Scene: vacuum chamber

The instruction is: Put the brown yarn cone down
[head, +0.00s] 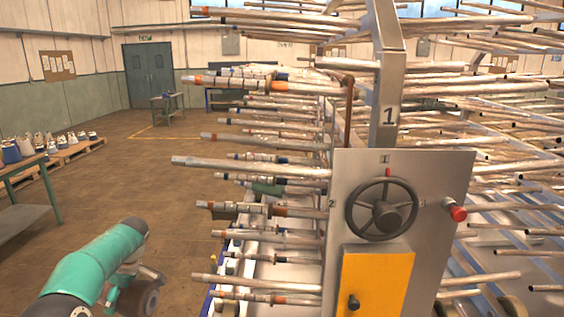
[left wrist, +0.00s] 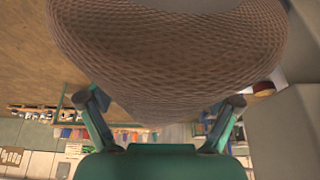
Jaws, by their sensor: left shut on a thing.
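The brown yarn cone (left wrist: 170,60) fills the upper part of the left wrist view, with a cross-wound brown surface. In the head view only part of the brown cone (head: 138,299) shows at the bottom edge, below the end of my green left arm. My left gripper (left wrist: 160,99) is shut on the cone, with one finger on each side of it. In the head view the left gripper (head: 140,278) is partly hidden by my arm. The cone's underside and what lies beneath it are out of view. My right gripper is in neither view.
A large rack of metal tubes (head: 250,163) stands right of the arm. Its grey panel (head: 450,190) carries a handwheel (head: 382,208) and an orange door (head: 375,280). A green table (head: 22,220) is at left; pallets with cones (head: 60,155) stand beyond. Floor between is clear.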

